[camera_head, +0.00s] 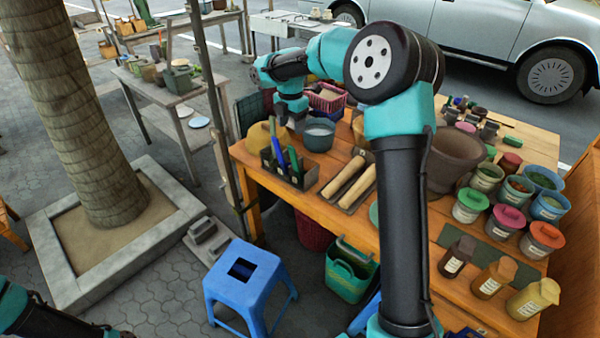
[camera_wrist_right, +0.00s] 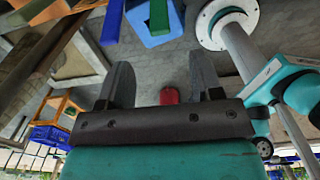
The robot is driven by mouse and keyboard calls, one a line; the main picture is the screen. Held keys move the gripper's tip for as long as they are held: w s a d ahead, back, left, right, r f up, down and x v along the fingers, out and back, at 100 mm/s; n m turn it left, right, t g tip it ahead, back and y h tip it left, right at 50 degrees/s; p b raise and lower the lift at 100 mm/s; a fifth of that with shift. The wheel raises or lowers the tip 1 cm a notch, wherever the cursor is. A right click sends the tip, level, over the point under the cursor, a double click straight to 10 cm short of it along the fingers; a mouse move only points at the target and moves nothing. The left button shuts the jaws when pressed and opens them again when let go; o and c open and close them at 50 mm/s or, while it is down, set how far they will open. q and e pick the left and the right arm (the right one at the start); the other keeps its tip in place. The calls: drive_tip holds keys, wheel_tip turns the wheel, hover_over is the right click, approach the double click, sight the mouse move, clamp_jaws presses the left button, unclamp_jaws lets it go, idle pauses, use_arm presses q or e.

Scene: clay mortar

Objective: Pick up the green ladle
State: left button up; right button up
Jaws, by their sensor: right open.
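A long green handle (camera_head: 294,159), which I take to be the green ladle, stands tilted in a black holder (camera_head: 309,178) on the wooden table, beside a blue handle (camera_head: 278,152). The ladle's lower part is hidden in the holder. The green handle also shows at the top of the right wrist view (camera_wrist_right: 158,14), beyond the fingers. My right gripper (camera_head: 287,112) is just behind the handles, left of a grey-blue bowl (camera_head: 319,133).
A yellow rounded thing (camera_head: 257,137) stands close left of the holder. Two pale rollers (camera_head: 345,180) lie in a tray to its right. A large brown pot (camera_head: 455,158) and several paint buckets fill the table's right side. A blue stool (camera_head: 243,280) stands on the floor.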

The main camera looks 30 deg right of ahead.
hover_over(292, 156)
wheel_tip(292, 156, down, 7)
drive_tip(key=shift+r, duration=0.15)
drive_tip(key=shift+f, duration=2.6)
drive_tip(key=shift+c, duration=0.3)
clamp_jaws()
